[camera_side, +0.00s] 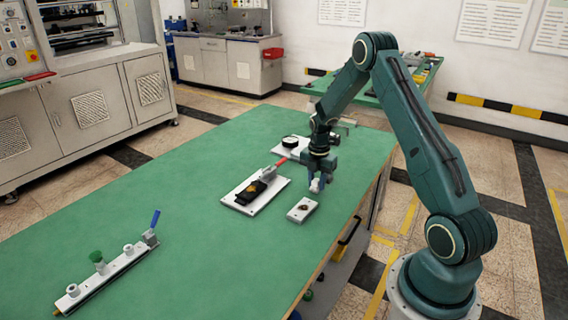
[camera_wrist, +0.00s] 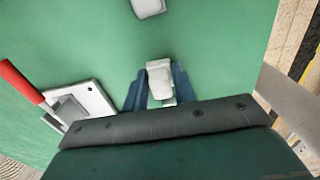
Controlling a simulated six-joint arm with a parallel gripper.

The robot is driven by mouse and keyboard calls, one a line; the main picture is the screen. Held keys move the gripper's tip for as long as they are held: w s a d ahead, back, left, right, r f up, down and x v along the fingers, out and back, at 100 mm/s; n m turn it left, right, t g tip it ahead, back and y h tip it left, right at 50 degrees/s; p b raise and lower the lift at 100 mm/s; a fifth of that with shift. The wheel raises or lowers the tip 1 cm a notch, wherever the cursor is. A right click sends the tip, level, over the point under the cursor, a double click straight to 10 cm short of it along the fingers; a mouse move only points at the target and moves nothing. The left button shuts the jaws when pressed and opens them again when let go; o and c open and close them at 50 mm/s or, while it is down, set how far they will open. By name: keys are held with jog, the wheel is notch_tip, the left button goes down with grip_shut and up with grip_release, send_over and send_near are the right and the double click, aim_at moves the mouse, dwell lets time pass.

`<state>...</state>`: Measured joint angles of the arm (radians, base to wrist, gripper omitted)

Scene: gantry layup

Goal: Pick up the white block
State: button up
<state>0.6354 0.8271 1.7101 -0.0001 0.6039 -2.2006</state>
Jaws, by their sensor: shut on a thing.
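My gripper (camera_side: 318,184) hangs over the green table with its jaws pointing down. In the wrist view its blue fingers (camera_wrist: 158,84) are shut on a white block (camera_wrist: 160,72), one finger on each side. In the side view the block (camera_side: 315,186) shows as a small pale shape between the fingertips, partly hidden by them. Whether it is clear of the table is hard to tell.
A small light plate (camera_side: 302,209) lies just in front of the gripper. A white plate with a black clamp (camera_side: 252,190) and a red handle (camera_side: 281,162) lies to the left. A long fixture (camera_side: 110,270) sits at the front left. Much of the green table (camera_side: 190,200) is free.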

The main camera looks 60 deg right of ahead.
aim_at(315, 178)
notch_tip(315, 178, up, 19)
dwell(0.5)
dwell(0.4)
jog(key=o, duration=0.3)
jog(key=shift+c, duration=1)
jog(key=w+a+f, duration=0.4)
jog(key=w+a, duration=0.2)
jog(key=w, duration=0.3)
jog(key=w+a+f, duration=0.5)
jog(key=w+a, duration=0.2)
jog(key=w, duration=0.3)
jog(key=shift+w+f, duration=0.15)
jog(key=shift+f, duration=0.05)
